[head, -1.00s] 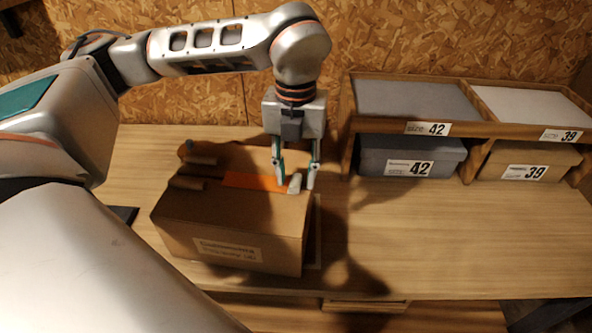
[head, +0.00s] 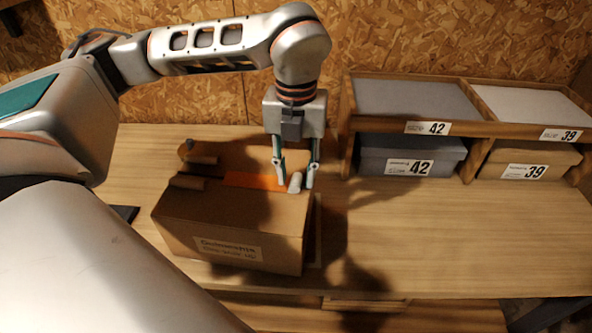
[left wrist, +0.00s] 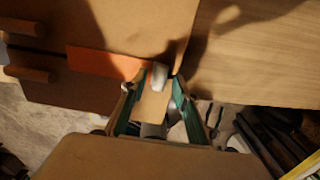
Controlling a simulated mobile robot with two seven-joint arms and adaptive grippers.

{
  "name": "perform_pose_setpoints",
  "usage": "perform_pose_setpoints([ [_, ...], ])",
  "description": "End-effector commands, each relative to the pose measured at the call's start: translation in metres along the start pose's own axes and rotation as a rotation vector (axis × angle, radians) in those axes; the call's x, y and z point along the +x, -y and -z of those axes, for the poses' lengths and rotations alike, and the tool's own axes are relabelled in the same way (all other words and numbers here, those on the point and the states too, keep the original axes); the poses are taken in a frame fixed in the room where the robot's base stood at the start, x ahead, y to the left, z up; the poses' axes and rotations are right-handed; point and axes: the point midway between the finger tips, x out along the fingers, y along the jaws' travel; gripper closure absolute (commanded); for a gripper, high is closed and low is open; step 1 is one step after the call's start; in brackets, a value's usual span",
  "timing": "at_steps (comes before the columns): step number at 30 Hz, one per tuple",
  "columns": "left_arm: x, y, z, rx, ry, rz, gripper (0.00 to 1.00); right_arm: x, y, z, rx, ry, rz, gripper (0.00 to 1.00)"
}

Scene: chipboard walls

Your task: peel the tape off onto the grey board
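A brown cardboard box (head: 232,212) with a printed label stands on the wooden table. A strip of orange tape (head: 252,181) lies along its top and ends in a pale tab (head: 295,183) near the box's right edge. My left gripper (head: 296,183) points down at that end, fingers apart on either side of the tab. In the left wrist view, the tab (left wrist: 158,76) shows between the spread fingers, by the orange tape (left wrist: 100,63). I cannot tell whether a finger touches it. A dark flat piece (head: 125,214) shows left of the box; I cannot tell if it is the grey board. My right gripper is out of view.
A wooden shelf unit (head: 345,125) at the back right holds a grey box (head: 375,160) marked 42 and a brown box (head: 555,157) marked 39. Its top has a grey panel (head: 415,100) and a whitish panel (head: 530,107). The table (head: 450,235) right of the box is clear.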

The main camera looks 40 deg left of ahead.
Motion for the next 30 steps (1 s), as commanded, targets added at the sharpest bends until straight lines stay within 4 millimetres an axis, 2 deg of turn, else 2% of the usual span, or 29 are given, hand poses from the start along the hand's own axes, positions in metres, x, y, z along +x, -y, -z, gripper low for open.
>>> perform_pose_setpoints([
  [1,0.000,0.000,0.000,0.000,0.000,0.000,0.86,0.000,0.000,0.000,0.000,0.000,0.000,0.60],
  [3,0.000,0.000,0.000,0.000,0.000,0.000,1.00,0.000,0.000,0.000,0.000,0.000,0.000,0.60],
  [13,-0.002,0.000,0.000,0.000,0.001,0.000,1.00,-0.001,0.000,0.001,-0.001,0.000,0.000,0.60],
  [30,-0.022,0.000,0.000,0.001,0.002,0.001,1.00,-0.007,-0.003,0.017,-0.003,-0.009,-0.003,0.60],
])
